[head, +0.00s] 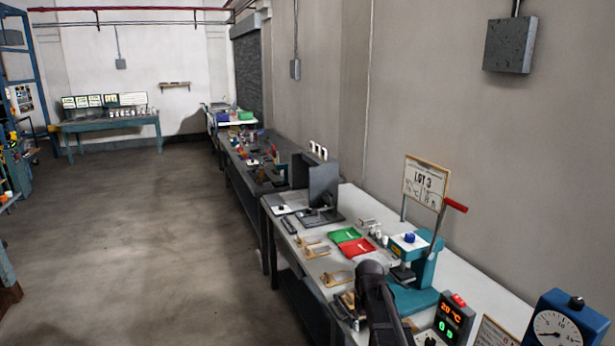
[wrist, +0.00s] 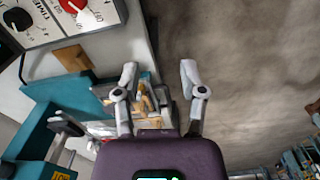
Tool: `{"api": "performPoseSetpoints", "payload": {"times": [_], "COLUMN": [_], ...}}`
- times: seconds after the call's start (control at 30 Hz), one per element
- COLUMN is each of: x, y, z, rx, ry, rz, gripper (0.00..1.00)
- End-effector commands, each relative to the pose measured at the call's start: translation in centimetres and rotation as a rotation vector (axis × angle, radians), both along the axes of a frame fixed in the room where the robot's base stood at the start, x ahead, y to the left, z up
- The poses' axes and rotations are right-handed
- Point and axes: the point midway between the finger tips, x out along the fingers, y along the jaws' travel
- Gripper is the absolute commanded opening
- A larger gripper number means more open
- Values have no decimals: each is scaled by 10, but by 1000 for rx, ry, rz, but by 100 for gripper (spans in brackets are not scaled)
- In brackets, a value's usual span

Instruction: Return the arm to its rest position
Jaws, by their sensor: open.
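My gripper (wrist: 159,70) shows in the wrist view with its two pale fingers apart and nothing between their tips. It points past the edge of the workbench, with the concrete floor behind the right finger. Several tan and grey pieces show behind and beside the left finger, partly hidden by it. In the head view my dark arm rises over the near part of the workbench (head: 348,205), left of the teal press (head: 424,268). The arm hides part of the bench there, and the fingers are not clear in that view.
A digital display box (head: 453,318) and a blue dial gauge (head: 566,322) stand at the near right. The floor (head: 130,240) on the left is open.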

Motion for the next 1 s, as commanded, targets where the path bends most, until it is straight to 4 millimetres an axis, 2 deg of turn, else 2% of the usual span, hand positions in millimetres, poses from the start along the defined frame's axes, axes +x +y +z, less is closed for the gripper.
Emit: {"api": "performPoseSetpoints", "payload": {"times": [0.03,0.2,0.3,0.4,0.57,1.0], "x": [-23,-92,-126,-149,-164,-164], "y": [-1,-3,-4,-5,-6,-5], "z": [0,0,0,0,0,0], "rx": [1,2,2,3,3,3], "ry": [0,1,1,1,2,2], "rz": [-19,-115,-171,-212,-245,-248], "gripper": [53,53,53,53,53,53]}}
